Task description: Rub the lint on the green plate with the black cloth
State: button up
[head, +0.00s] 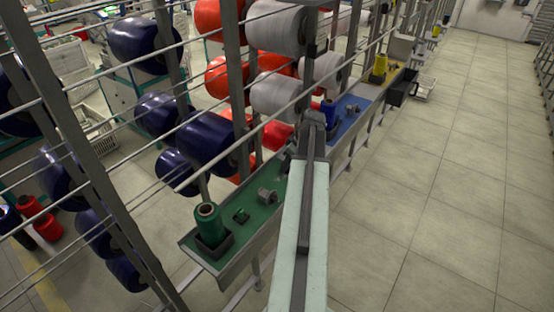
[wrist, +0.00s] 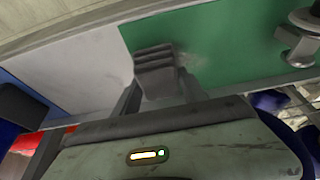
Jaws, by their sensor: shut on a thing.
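The green plate (head: 262,222) is a long shelf section in the head view; it also fills the upper right of the wrist view (wrist: 240,45). A faint pale smudge, seemingly the lint (wrist: 197,56), shows on it near its left edge. My gripper (wrist: 157,72) is shut at that edge. The dark grey folded piece at its tip appears to be the black cloth (wrist: 154,58); it overlaps the green plate and the bare grey strip beside it. Whether it touches the plate is unclear. In the head view my arm mostly hides the gripper and cloth.
A green bobbin (head: 208,222) in a dark holder and a metal fitting (head: 268,195) stand on the green plate. A blue plate (head: 350,118) lies beyond. Rack rods and large spools line the left. The floor (head: 440,200) at right is clear.

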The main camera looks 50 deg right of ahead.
jog(key=shift+d, duration=1.2)
jog(key=shift+s, duration=0.1)
jog(key=shift+a, duration=5.35)
notch_tip(320, 180, up, 8)
jog(key=p, duration=0.7)
jog(key=shift+t, duration=0.3)
jog(key=shift+f, duration=0.15)
notch_tip(320, 180, down, 6)
jog(key=b, duration=0.5)
jog(key=shift+b, duration=0.3)
